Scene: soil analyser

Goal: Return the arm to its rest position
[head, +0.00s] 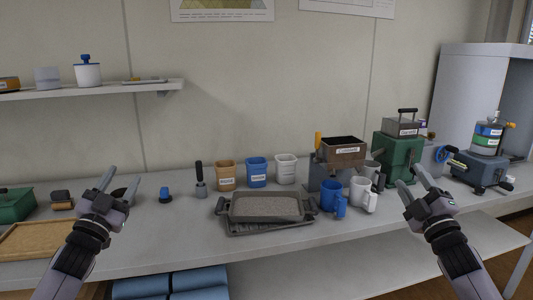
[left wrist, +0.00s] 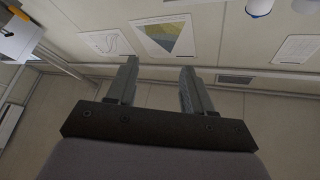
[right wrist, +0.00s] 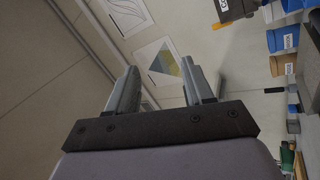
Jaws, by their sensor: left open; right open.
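My left gripper (head: 119,184) is open and empty, raised in front of the left part of the bench in the head view. Its two spread fingers also show in the left wrist view (left wrist: 157,88), with only wall and posters beyond them. My right gripper (head: 423,182) is open and empty, raised in front of the right part of the bench. Its fingers also show in the right wrist view (right wrist: 163,88), with nothing between them. Both grippers point up and away from me, and neither visibly holds anything.
The bench (head: 190,245) carries a grey tray of soil (head: 262,207), a blue mug (head: 333,196), a white mug (head: 362,193), several tubs, a brown-topped machine (head: 343,152) and a green machine (head: 398,158). A wall shelf (head: 150,88) hangs at left. The air between the grippers is clear.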

